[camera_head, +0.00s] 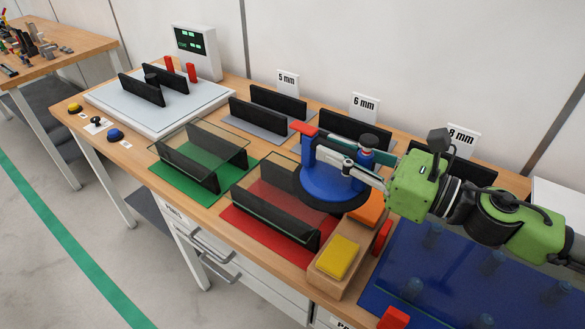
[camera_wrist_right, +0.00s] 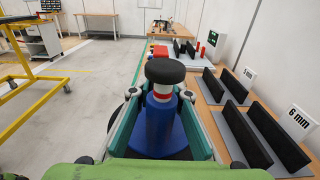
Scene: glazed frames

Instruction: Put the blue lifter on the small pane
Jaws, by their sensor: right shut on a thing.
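The blue lifter (camera_head: 328,183) has a round blue body, a dark rim and a red tab. My right gripper (camera_head: 355,165) is shut on its upright post; the wrist view shows the blue post (camera_wrist_right: 160,128) with its black knob between the fingers. The lifter is at the right end of a clear pane (camera_head: 275,185) in black racks on a red mat (camera_head: 240,222). I cannot tell whether it touches that pane. Another clear pane (camera_head: 205,143) is in racks on a green mat (camera_head: 178,182). Which pane is the small one is unclear. My left gripper is not in view.
A wooden block with yellow (camera_head: 338,257) and orange pads is near the lifter. A blue sheet (camera_head: 455,285) lies at the right. Black racks with thickness signs line the back. A white scale-like platform (camera_head: 115,105) with a display is at the left.

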